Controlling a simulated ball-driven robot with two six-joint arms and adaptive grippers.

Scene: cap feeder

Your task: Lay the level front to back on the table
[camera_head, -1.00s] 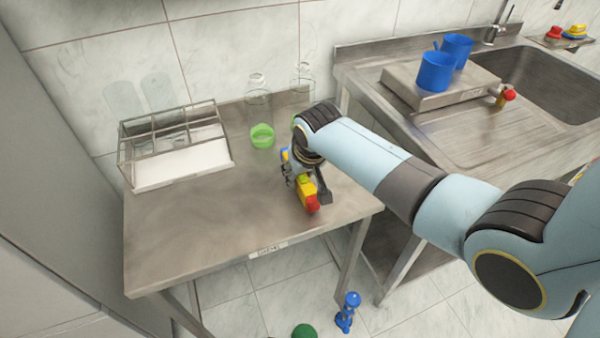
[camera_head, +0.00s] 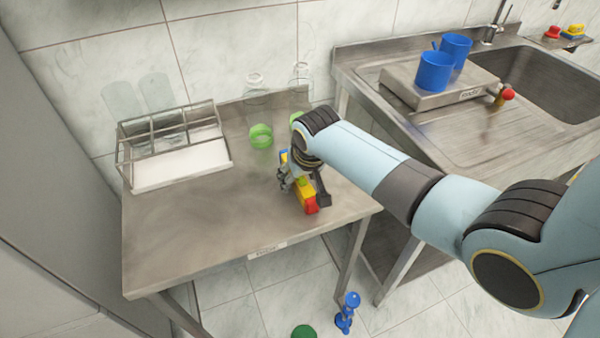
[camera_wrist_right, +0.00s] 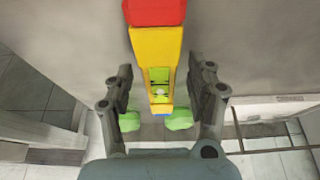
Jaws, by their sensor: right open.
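The level (camera_head: 304,192) is a yellow bar with a red end and a blue end. In the head view it appears to lie on the steel table (camera_head: 190,235), running roughly front to back, red end toward the front edge. My right gripper (camera_head: 304,187) is over it, hiding part of its middle. In the right wrist view the level (camera_wrist_right: 156,52) runs down between the fingers of my open gripper (camera_wrist_right: 162,92), with a gap on each side. A green vial window shows in its body. My left gripper is out of view.
A wire rack (camera_head: 182,165) with a white base stands at the table's back left. Green rings (camera_head: 262,136) and clear bottles (camera_head: 255,92) stand at the back. Blue cups (camera_head: 436,72) are on the sink unit at right. The table's front left is clear.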

